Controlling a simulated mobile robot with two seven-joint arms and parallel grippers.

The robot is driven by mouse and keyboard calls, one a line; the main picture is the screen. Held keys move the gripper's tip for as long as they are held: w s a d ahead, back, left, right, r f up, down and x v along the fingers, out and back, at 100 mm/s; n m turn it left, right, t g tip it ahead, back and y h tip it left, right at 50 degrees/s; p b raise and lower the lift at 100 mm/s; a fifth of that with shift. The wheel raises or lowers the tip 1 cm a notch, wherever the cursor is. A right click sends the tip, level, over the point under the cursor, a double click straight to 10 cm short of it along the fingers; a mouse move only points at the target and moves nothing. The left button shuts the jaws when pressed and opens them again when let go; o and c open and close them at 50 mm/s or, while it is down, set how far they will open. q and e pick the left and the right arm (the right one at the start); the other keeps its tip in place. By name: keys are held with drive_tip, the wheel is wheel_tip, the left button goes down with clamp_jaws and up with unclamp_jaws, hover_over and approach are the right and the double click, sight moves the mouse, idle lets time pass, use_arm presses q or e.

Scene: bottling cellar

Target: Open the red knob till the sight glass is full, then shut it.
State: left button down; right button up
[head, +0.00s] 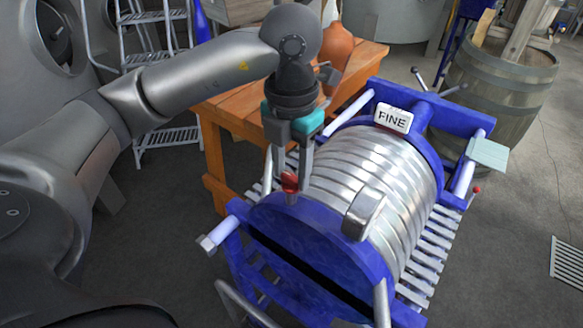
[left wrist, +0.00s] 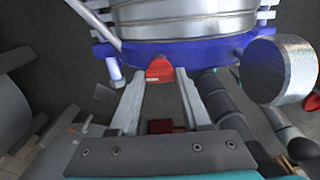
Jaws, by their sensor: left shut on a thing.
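The red knob (head: 290,182) is at the near blue end plate of the ribbed metal filter drum (head: 375,175). My left gripper (head: 291,176) reaches down from above with its fingertips at the knob. In the left wrist view the red knob (left wrist: 159,69) sits between the tips of my left gripper (left wrist: 158,75), which is shut on it. A short shiny cylinder (head: 363,215) stands on the near top of the drum; a similar one (left wrist: 280,70) shows large in the left wrist view. I cannot tell whether it is the sight glass, and no fill level is readable. My right gripper is out of view.
A white sign reading FINE (head: 393,118) stands on the blue frame. An orange wooden table (head: 240,112) with a brown jug (head: 337,45) is behind my left gripper. A wooden barrel (head: 497,85) stands at the back right. The floor at right is mostly clear around a drain grate (head: 568,262).

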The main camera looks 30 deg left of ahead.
sight(291, 176)
use_arm(q)
drive_tip(key=shift+n, duration=0.3)
drive_tip(key=shift+c, duration=1.8)
unclamp_jaws()
wheel_tip(291, 176, up, 15)
drive_tip(key=p, duration=0.4)
drive_tip(key=shift+r, duration=0.15)
